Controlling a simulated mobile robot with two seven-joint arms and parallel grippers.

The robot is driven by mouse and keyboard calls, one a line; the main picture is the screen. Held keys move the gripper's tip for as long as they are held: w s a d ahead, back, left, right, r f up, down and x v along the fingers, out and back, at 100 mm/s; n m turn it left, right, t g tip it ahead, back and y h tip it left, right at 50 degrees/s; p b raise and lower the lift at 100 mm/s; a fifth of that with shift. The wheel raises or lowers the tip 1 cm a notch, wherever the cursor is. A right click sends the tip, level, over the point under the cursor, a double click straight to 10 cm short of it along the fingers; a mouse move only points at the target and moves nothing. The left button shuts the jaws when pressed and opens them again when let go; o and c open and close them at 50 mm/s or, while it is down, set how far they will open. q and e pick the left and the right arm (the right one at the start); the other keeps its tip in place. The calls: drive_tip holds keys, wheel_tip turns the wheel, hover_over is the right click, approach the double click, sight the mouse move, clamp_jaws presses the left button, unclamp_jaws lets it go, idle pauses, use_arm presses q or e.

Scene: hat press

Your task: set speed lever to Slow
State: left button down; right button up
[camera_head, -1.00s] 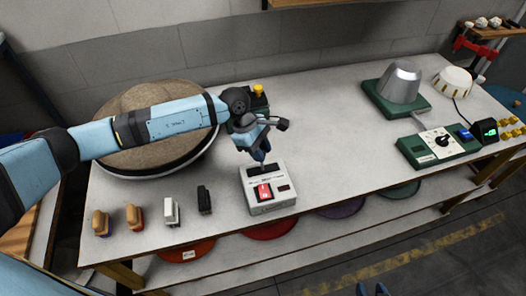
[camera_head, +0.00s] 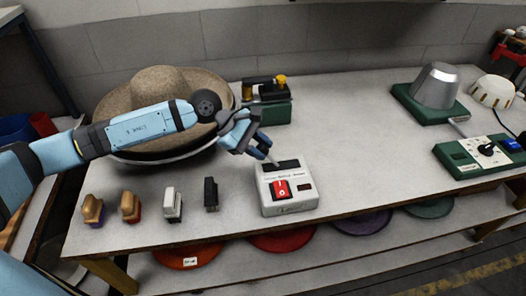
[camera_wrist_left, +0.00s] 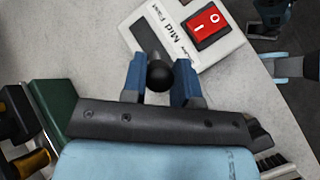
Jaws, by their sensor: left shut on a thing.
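The control box (camera_head: 305,200) is white with a red rocker switch (camera_head: 281,189) and a dark slot at its back. My left gripper (camera_head: 262,150) reaches down at the back left of the slot. In the left wrist view, the speed lever's black round knob (camera_wrist_left: 160,77) sits between the blue fingers of my left gripper (camera_wrist_left: 160,85), which is shut on it. The printed words "Mid" and "Fast" show beside the slot. The lever stem is partly hidden, so its exact stop cannot be told.
A brown felt hat (camera_head: 150,90) on a round base stands behind my left arm. A green device with a yellow knob (camera_head: 281,79) is behind the box. Several small brushes and blocks (camera_head: 130,207) stand at the front left. The table (camera_head: 370,150) right of the box is clear.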

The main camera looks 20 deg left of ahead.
idle(0.3)
use_arm(q)
drive_tip(key=c, duration=0.9)
unclamp_jaws()
drive_tip(key=shift+a, duration=0.1)
drive_tip(key=b+v, duration=0.1)
drive_tip(key=v, duration=1.3)
